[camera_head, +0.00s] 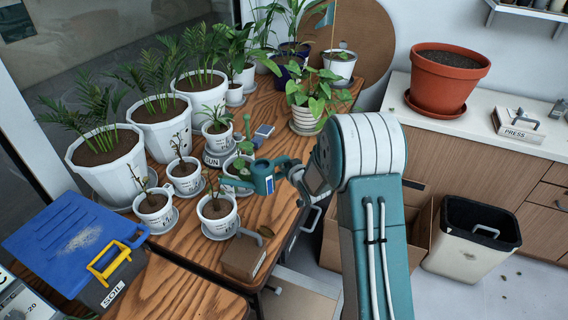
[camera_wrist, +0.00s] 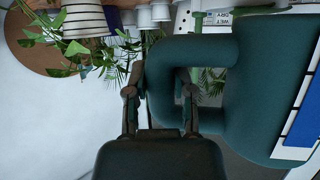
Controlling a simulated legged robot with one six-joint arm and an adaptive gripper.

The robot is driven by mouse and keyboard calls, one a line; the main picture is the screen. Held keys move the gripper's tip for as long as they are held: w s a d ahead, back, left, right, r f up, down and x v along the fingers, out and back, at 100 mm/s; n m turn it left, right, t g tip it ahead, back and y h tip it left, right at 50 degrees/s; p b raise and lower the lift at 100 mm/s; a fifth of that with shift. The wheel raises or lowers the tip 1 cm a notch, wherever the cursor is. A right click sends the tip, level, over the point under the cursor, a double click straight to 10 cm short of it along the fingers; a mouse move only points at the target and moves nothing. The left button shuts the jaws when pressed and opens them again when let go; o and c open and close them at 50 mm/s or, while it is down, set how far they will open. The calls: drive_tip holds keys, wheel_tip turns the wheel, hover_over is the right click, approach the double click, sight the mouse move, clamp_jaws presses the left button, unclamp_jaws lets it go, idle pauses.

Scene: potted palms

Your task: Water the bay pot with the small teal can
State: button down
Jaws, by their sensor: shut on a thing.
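The small teal can (camera_head: 263,184) is at the middle of the wooden table in the head view, beside the small white pots. It fills the right of the wrist view (camera_wrist: 265,75), with a blue and white panel on its side. My gripper (camera_head: 284,169) is shut on the can's handle (camera_wrist: 200,48); its fingers (camera_wrist: 160,92) are on either side of the handle in the wrist view. Several small white pots with young plants stand on saucers, among them one just behind the can (camera_head: 236,171) and one in front (camera_head: 218,216). Their lettering is too small to tell which is the bay pot.
Large white palm pots (camera_head: 110,167) line the table's back left. A blue-lidded soil bin (camera_head: 70,235) and a brown block-like thing with a handle (camera_head: 244,258) are near the front. A trailing plant (camera_head: 312,93) stands behind my gripper. A terracotta pot (camera_head: 445,82) is on the right counter.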

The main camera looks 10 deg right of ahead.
wheel_tip(320, 180, down, 3)
drive_tip(key=shift+a+r, duration=0.1)
drive_tip(key=shift+a, duration=0.05)
drive_tip(key=shift+w+a+n+t+h, duration=0.1)
drive_tip(key=shift+n+t+h, duration=0.3)
drive_tip(key=shift+n, duration=0.3)
drive_tip(key=shift+d, duration=0.35)
drive_tip(key=shift+a, duration=0.2)
drive_tip(key=shift+d, duration=0.1)
drive_tip(key=shift+r, duration=0.25)
drive_tip(key=shift+n, duration=0.3)
drive_tip(key=shift+r+h, duration=0.3)
drive_tip(key=shift+r, duration=0.15)
